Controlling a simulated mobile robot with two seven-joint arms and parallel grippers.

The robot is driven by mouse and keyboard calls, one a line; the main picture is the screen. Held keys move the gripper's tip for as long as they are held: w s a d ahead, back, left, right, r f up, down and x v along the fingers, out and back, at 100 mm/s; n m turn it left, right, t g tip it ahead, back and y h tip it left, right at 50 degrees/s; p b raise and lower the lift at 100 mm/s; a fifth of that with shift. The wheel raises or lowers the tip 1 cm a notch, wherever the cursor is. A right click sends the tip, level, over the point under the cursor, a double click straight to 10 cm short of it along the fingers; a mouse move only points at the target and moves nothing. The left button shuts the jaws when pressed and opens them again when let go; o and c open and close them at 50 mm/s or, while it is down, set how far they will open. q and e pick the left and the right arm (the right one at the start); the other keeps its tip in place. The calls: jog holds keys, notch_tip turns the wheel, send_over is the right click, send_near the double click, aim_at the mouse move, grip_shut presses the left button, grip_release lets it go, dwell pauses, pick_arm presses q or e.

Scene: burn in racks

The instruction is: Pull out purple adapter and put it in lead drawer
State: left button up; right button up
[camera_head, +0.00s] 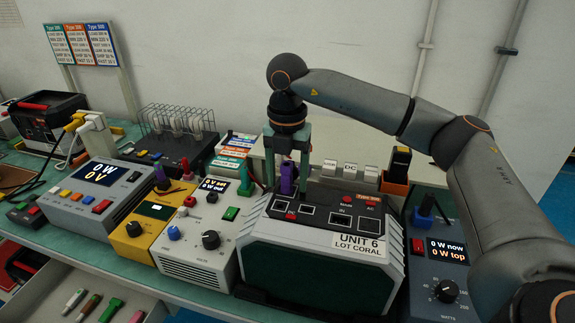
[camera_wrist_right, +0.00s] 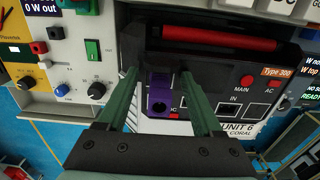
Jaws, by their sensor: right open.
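The purple adapter (camera_head: 287,183) stands upright in a socket on the top panel of the grey unit labelled UNIT 6 LOT CORAL (camera_head: 320,262). It also shows in the right wrist view (camera_wrist_right: 159,98), with a dark round hole in its face. My right gripper (camera_head: 289,171) points down at it. Its two green fingers (camera_wrist_right: 159,78) are spread, one on each side of the adapter, with gaps visible in the wrist view. An open drawer (camera_head: 40,290) at the lower left holds several coloured pieces; no label on it is readable. My left gripper is not in view.
A grey power box (camera_head: 95,190), a yellow box (camera_head: 140,240) and a white supply with knobs (camera_head: 195,245) stand left of the unit. A blue-grey meter (camera_head: 445,270) stands at its right. An orange holder with a black plug (camera_head: 397,178) is close to my right arm.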

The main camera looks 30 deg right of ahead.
grip_shut()
dwell(0.6)
dwell(0.5)
dwell(1.2)
